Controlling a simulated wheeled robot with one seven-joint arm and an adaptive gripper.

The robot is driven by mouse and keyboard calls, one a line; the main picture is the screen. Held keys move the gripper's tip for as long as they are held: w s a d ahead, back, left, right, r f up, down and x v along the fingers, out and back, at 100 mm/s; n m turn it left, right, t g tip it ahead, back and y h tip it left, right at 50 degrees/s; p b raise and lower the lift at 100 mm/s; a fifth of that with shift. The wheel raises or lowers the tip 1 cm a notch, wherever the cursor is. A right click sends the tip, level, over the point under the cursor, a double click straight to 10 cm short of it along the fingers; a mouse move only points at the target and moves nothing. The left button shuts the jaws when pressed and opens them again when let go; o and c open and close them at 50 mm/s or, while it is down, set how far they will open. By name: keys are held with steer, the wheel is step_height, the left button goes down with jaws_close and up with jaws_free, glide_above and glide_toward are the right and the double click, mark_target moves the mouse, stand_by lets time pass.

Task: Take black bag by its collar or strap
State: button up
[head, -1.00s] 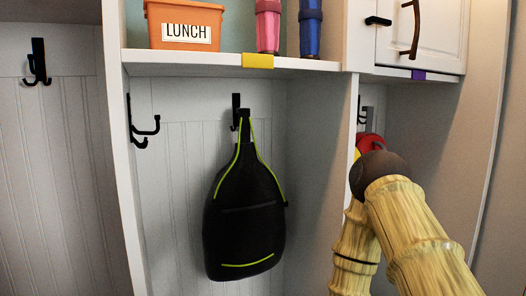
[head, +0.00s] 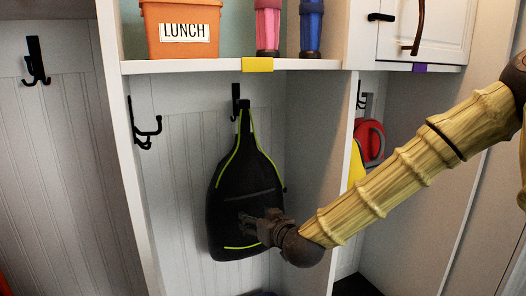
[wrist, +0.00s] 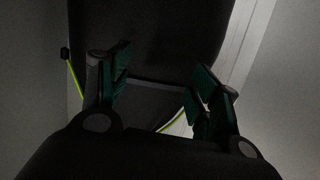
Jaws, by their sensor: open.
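The black bag (head: 238,180) with yellow-green piping hangs by its top strap (head: 244,120) from a black hook (head: 236,98) on the back wall of the middle cubby. My gripper (head: 250,218) is in front of the bag's lower part, well below the strap and collar. In the wrist view my gripper (wrist: 160,85) shows two fingers spread apart with nothing between them. The dark bag (wrist: 155,35) fills the upper middle of that view beyond the fingers. The gripper covers part of the bag's lower right; whether it touches the bag cannot be told.
A shelf (head: 200,66) above holds an orange LUNCH bin (head: 180,30), a pink bottle (head: 267,25) and a blue bottle (head: 311,25). A divider (head: 345,170) stands right of the bag. A red and yellow item (head: 369,140) hangs in the right cubby. Another double hook (head: 146,130) is at left.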

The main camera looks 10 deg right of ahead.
mark_target(248, 143)
step_height(248, 143, up, 18)
steer(key=w+d+t+p, duration=0.2)
steer(key=t, duration=0.1)
steer(key=x, duration=0.8)
steer(key=shift+w+a+r, duration=0.1)
steer(key=shift+w+r, duration=0.05)
steer(key=shift+w, duration=0.05)
steer(key=shift+w+a+r, duration=0.15)
steer(key=shift+w+r, duration=0.1)
steer(key=shift+w, duration=0.5)
steer(key=shift+w+a+f, duration=0.2)
steer(key=shift+w+f, duration=0.05)
steer(key=shift+w, duration=0.5)
steer(key=shift+s, duration=0.1)
steer(key=c, duration=0.9)
steer(key=shift+f, duration=0.1)
steer(key=shift+c, duration=0.2)
